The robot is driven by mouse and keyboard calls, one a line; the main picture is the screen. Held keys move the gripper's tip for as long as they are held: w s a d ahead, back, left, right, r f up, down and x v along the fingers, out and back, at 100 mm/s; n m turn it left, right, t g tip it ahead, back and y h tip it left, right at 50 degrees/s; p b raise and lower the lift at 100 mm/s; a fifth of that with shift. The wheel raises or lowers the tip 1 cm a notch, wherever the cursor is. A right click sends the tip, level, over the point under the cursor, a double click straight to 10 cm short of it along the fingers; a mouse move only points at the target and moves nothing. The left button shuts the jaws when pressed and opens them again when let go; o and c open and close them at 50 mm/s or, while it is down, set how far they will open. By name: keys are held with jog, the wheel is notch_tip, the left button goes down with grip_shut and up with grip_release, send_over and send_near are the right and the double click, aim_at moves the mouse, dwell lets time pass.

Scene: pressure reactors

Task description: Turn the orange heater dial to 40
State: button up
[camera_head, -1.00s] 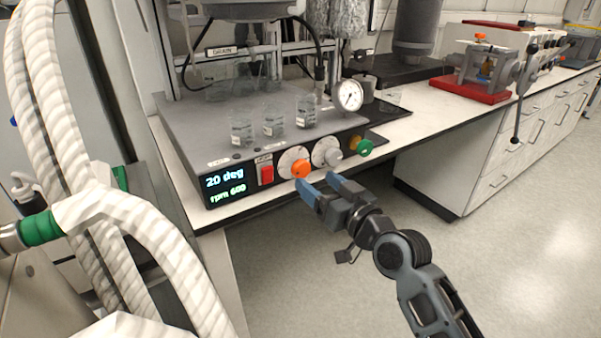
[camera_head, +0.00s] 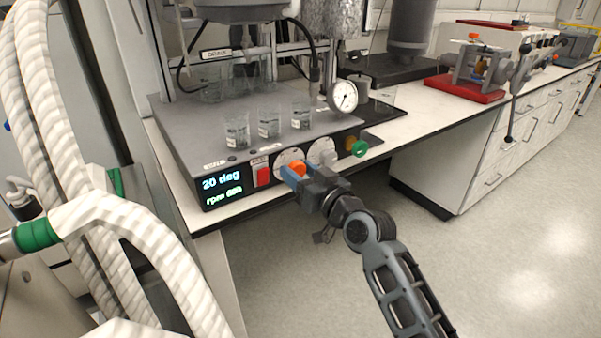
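The orange heater dial (camera_head: 298,168) sits on a white round plate on the front panel of the grey reactor base. The display (camera_head: 221,187) on the panel's left reads "20 deg" with an rpm line below it. My gripper (camera_head: 296,174) is at the orange dial, with its blue fingertips close around or beside it. The dial shows between the fingers and is partly covered by them. I cannot tell whether the fingers touch it.
A red switch (camera_head: 262,176) is left of the dial. A second, grey dial (camera_head: 323,155) and a green knob (camera_head: 357,148) are to its right. Glass beakers (camera_head: 269,123) stand on the base. White wrapped hoses (camera_head: 108,215) fill the left. The floor at right is clear.

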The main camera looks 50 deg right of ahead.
jog(key=c, duration=0.6)
jog(key=shift+c, duration=0.2)
jog(key=m+p, duration=0.2)
jog(key=m, duration=0.3)
jog(key=shift+m, duration=0.4)
jog(key=m+p, duration=0.2)
jog(key=m, duration=0.3)
jog(key=shift+d+m+p, duration=0.1)
jog(key=shift+m+p, duration=0.2)
jog(key=shift+m, duration=0.1)
jog(key=shift+f, duration=0.1)
jog(key=o, duration=1.1)
jog(key=shift+c, duration=0.2)
jog(key=shift+s, duration=0.1)
